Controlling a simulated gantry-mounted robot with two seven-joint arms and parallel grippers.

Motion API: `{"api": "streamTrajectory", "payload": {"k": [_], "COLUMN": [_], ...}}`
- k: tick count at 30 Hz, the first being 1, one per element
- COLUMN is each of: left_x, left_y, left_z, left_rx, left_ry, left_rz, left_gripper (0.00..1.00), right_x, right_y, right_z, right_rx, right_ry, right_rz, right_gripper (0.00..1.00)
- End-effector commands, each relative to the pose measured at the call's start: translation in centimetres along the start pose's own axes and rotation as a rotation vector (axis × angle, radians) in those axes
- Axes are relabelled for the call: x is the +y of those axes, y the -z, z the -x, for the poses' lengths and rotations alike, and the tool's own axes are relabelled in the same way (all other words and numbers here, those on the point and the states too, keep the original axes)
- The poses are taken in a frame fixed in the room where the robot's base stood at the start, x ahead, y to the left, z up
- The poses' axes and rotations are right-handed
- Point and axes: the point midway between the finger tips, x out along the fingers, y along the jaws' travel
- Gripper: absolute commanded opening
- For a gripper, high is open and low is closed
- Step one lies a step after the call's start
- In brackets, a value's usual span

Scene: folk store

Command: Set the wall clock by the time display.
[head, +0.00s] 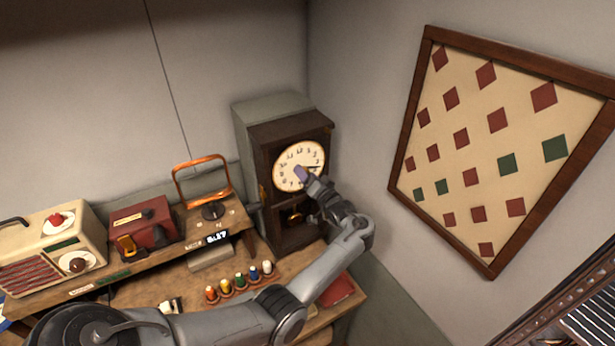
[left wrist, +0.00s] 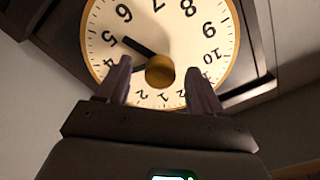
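The wall clock (head: 287,135) is a dark wooden case with a cream round face (head: 290,155) and a pendulum below. In the left wrist view the face (left wrist: 205,30) appears upside down, with a brass centre knob (left wrist: 160,71). A thick black hand (left wrist: 138,47) points close to the 5, and a thinner one (left wrist: 140,68) points toward about the 4. My left gripper (head: 302,175) is at the face; in the wrist view its open fingers (left wrist: 160,85) stand either side of the knob, with gaps visible. The time display (head: 217,238) shows small white digits, perhaps 6:17. My right gripper is out of view.
Several coloured pegs (head: 240,281) stand on the desk below, near my arm. A framed diamond-pattern board (head: 490,150) hangs on the right wall.

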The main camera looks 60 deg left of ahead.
Motion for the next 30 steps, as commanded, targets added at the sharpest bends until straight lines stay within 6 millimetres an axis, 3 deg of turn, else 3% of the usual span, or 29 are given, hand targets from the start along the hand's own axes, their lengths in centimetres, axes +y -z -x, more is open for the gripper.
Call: {"api": "streamTrajectory", "payload": {"k": [14,30], "left_x": [0.0,0.0], "left_y": [0.0,0.0], "left_z": [0.3,4.3], "left_rx": [0.0,0.001], "left_ry": [0.0,-0.001], "left_rz": [0.002,0.002], "left_gripper": [0.66,0.66], "right_x": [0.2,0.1], "right_y": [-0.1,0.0], "right_z": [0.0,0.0], "right_rx": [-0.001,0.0], "right_ry": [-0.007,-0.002], "right_rz": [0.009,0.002], "right_gripper": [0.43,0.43]}}
